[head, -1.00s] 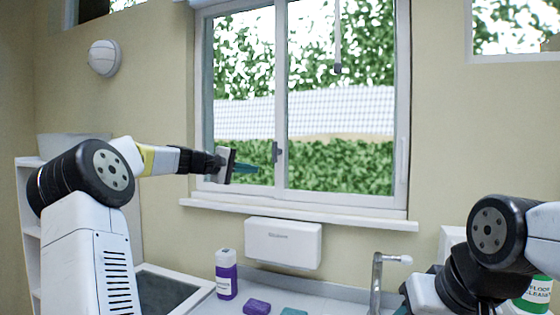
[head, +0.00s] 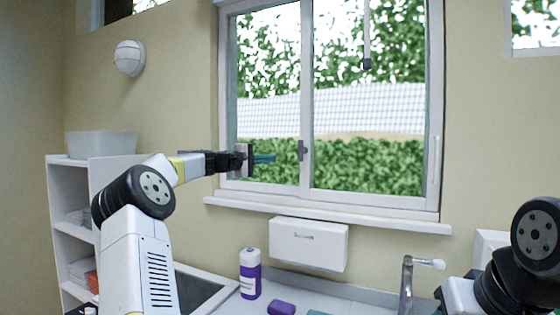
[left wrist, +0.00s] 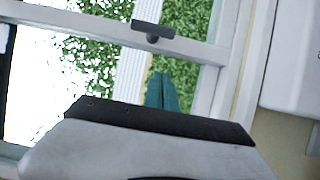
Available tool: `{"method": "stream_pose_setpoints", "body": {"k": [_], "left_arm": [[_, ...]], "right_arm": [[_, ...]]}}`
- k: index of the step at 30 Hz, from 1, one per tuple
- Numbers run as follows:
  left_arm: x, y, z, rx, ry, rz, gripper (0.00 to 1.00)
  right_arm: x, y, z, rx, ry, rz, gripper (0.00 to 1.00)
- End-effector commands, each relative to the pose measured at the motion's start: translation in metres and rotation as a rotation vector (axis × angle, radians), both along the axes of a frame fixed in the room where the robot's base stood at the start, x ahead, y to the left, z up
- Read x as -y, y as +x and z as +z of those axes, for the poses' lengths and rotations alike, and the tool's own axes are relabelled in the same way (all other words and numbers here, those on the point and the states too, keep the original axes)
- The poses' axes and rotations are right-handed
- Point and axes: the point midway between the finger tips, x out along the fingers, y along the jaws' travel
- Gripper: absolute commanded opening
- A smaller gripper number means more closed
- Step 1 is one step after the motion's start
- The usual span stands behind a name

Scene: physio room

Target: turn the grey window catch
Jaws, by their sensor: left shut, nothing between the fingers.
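In the left wrist view the catch (left wrist: 152,30) is a dark grey bar on a round base, fixed to the white frame and lying beyond the fingertips. My left gripper (head: 272,158) is shut and empty, its teal fingers pointing right towards the catch with a gap between. The fingers also show in the left wrist view (left wrist: 162,92). My right gripper is not in view; only part of its arm shows at the lower right.
A white sill (head: 330,217) runs under the window, with a white wall box (head: 308,245) below it. A purple bottle (head: 250,275), a purple block (head: 281,308) and a tap (head: 407,280) are on the counter. White shelves (head: 70,220) stand at the left.

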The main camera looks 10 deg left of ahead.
Motion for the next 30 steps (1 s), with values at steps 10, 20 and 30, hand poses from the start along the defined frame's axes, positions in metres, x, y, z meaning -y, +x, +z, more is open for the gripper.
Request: {"method": "stream_pose_setpoints", "body": {"k": [10, 20, 30], "left_arm": [[0.034, 0.045, 0.000, 0.001, -0.001, -0.002, 0.00], [0.061, 0.035, 0.000, -0.001, 0.000, -0.002, 0.00], [0.071, 0.030, 0.000, -0.001, 0.001, 0.000, 0.00]], "right_arm": [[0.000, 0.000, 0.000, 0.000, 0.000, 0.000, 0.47], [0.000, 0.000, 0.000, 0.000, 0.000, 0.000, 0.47], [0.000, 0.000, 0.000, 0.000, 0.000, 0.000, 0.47]]}}
